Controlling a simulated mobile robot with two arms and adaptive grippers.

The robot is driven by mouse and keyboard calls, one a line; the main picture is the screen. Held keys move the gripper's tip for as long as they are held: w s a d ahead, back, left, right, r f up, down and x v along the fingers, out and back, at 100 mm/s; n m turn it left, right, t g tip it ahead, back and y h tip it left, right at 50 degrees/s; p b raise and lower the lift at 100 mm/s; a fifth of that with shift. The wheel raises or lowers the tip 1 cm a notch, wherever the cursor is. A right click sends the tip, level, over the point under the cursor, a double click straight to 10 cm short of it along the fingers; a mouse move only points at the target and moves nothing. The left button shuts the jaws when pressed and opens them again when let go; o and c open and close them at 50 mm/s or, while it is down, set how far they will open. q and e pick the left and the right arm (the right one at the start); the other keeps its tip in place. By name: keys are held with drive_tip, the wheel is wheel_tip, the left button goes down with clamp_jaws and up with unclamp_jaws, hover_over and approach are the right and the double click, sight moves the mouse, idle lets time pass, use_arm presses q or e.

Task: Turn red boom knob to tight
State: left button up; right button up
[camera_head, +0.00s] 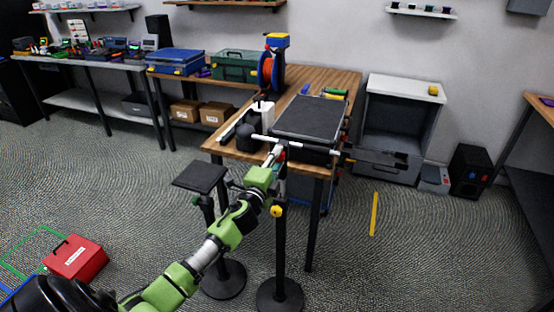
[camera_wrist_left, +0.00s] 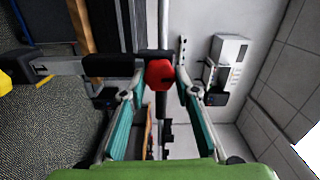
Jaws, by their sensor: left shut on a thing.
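The red boom knob (camera_wrist_left: 159,74) shows in the middle of the left wrist view, where the stand's dark post meets the thin boom bar. My left gripper (camera_wrist_left: 160,80) has one finger on each side of the knob and is shut on it. In the head view my left gripper (camera_head: 279,156) is at the top of the stand, at the front edge of the wooden table; the knob is mostly hidden there. The white and black boom (camera_head: 312,147) runs roughly level across the table front. The knob's tightness cannot be told.
A black case (camera_head: 312,116) lies on the wooden table (camera_head: 342,80) just behind the boom. A yellow knob (camera_head: 277,211) is on the stand's post below my gripper. A second stand with a flat black top (camera_head: 200,177) is to the left. A red box (camera_head: 75,257) lies on the floor.

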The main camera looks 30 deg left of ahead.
use_arm(q)
drive_tip(key=shift+m, duration=0.6)
drive_tip(key=o, duration=1.1)
drive_tip(key=shift+d, duration=0.1)
drive_tip(key=v, duration=1.2)
drive_tip(key=shift+f, duration=0.15)
